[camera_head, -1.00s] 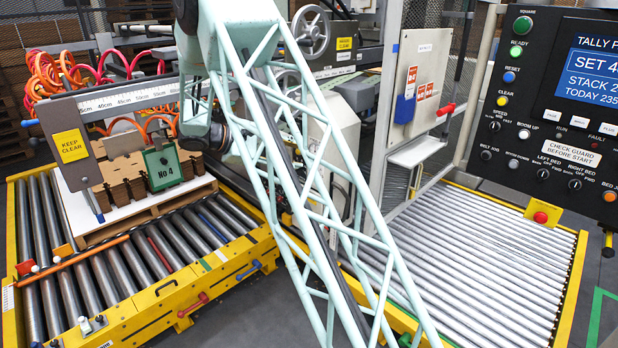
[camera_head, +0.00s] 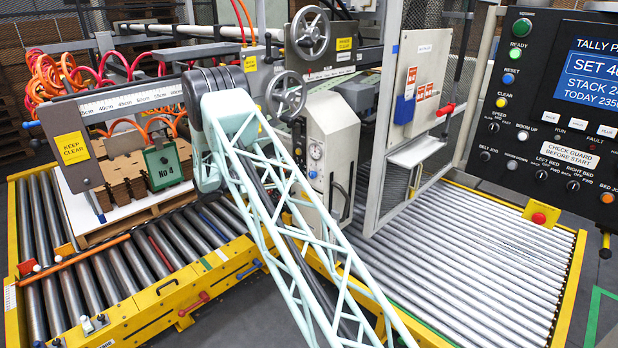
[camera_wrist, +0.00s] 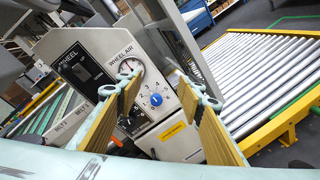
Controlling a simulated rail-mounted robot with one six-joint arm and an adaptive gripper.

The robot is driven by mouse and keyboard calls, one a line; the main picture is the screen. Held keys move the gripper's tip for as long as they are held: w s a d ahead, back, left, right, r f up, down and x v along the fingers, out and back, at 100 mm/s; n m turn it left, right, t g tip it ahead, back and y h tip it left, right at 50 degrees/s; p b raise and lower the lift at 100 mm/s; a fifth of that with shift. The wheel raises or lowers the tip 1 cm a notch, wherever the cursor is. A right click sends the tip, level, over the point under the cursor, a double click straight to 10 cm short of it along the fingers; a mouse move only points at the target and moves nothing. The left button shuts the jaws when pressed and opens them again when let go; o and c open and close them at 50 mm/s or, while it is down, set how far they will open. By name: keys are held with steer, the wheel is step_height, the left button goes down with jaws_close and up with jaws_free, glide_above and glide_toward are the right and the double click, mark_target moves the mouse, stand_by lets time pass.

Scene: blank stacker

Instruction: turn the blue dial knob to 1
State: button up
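The blue dial knob (camera_wrist: 156,99) shows in the wrist view on a round numbered dial, on the front of a pale machine cabinet (camera_wrist: 90,50). Its numerals are small, and I cannot tell which one the knob points to. My gripper (camera_wrist: 157,77) is open, with its two tan-padded fingers left and right of the knob in the picture. Nothing is between the fingers, and they do not appear to touch the knob.
A round gauge (camera_wrist: 129,68) sits above the dial, and an orange label (camera_wrist: 172,131) lies below it. A handwheel (camera_head: 287,93) is beside the cabinet. A guard panel (camera_head: 418,85) stands to its right, above the roller bed (camera_head: 460,260).

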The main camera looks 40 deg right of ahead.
mark_target(311, 175)
steer(key=w+d+f+n+t+h, duration=0.1)
steer(key=w+f, duration=0.4)
steer(key=f, duration=0.6)
steer(key=shift+d+n+t+h+p, duration=0.4)
steer(key=shift+n+t, duration=0.2)
steer(key=shift+n, duration=0.1)
steer(key=shift+d+f, duration=0.1)
steer(key=shift+d, duration=0.1)
steer(key=shift+w+d+b, duration=0.2)
steer(key=shift+d+b, duration=0.05)
steer(key=shift+d, duration=2)
steer(key=shift+w+d+b, duration=0.2)
steer(key=shift+w+d, duration=0.05)
steer(key=shift+d, duration=1.95)
steer(key=shift+w+d+b, duration=0.2)
steer(key=shift+d+b, duration=0.05)
steer(key=shift+d, duration=2)
steer(key=c, duration=0.9)
